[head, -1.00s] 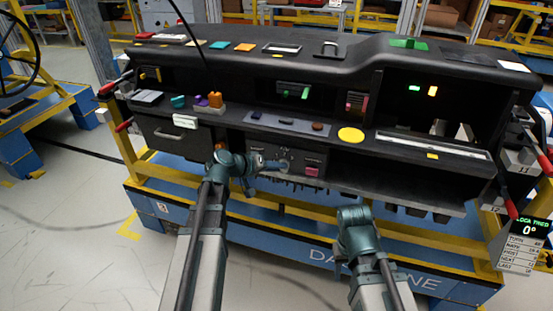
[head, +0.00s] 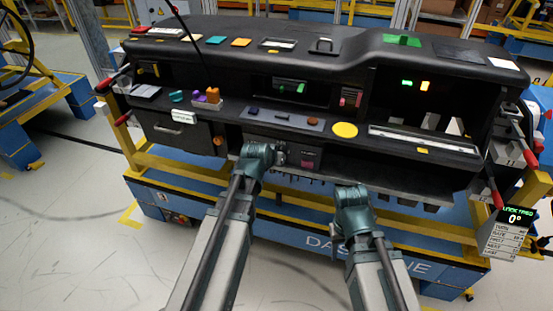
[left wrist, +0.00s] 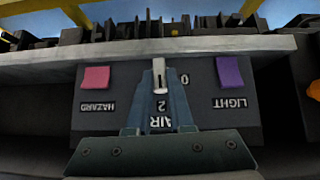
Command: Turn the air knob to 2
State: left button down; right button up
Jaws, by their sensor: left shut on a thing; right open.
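The air knob (left wrist: 158,78) is in the middle of a dark control panel (left wrist: 205,110), which appears upside down in the left wrist view. It is a narrow pale bar that runs up and down the picture, with "0" to its right and "2" and "AIR" below. My left gripper (left wrist: 159,85) is shut on the knob, its fingers on either side and hiding part of it. In the head view my left gripper (head: 281,156) is at the panel front, its fingers hard to make out. My right gripper (head: 352,197) is open in front of the dashboard, apart from the panel.
A pink hazard button (left wrist: 95,78) and a purple light button (left wrist: 230,76) flank the knob. A metal ledge (left wrist: 60,57) runs along the panel edge. A yellow disc (head: 344,130) lies on the dashboard shelf. The floor at front left is clear.

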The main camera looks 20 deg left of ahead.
dwell(0.4)
pick_arm(q)
jog(key=c, duration=0.8)
grip_release()
pick_arm(e)
jog(key=shift+r, duration=0.1)
